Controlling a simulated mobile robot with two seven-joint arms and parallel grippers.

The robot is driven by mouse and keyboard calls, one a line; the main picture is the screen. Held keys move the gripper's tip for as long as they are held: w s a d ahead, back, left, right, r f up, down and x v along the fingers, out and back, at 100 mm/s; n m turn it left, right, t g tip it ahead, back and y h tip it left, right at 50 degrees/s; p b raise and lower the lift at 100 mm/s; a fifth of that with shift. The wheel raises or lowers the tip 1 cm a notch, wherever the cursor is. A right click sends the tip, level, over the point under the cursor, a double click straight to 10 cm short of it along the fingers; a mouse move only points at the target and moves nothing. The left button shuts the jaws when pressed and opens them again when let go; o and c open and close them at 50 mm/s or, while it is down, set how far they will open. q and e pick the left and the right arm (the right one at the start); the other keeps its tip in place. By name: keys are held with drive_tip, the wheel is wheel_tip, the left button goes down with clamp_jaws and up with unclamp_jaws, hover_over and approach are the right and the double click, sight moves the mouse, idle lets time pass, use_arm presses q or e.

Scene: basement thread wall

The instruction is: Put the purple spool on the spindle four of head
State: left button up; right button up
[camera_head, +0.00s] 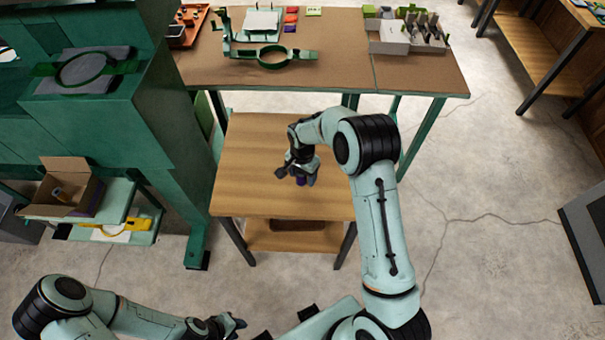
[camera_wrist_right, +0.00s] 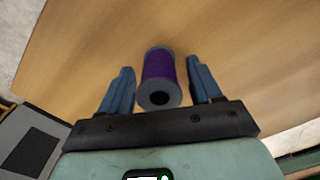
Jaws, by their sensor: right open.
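The purple spool (camera_wrist_right: 159,77) stands on the wooden table, between the two blue fingers of my right gripper (camera_wrist_right: 164,90) in the right wrist view. Gaps show on both sides, so the fingers do not touch it. Its grey end with a dark hole faces the camera. In the head view the spool (camera_head: 302,182) is a small purple patch below my right gripper (camera_head: 298,176), mostly covered by it. My left gripper (camera_head: 231,324) is at the bottom of the head view, away from the tables; its fingers are too small to judge. I cannot pick out spindle four.
The small wooden table (camera_head: 255,150) is otherwise clear on top. Behind it a workbench (camera_head: 340,72) holds a green fixture, a grey compartment box (camera_head: 390,38) and an orange tray (camera_head: 188,25). A green machine (camera_head: 110,110) stands left, with a cardboard box (camera_head: 60,190) on its shelf.

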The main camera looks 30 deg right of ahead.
drive_tip(key=shift+r, duration=0.55)
wheel_tip(320, 180, up, 11)
drive_tip(key=shift+r, duration=0.15)
idle(0.3)
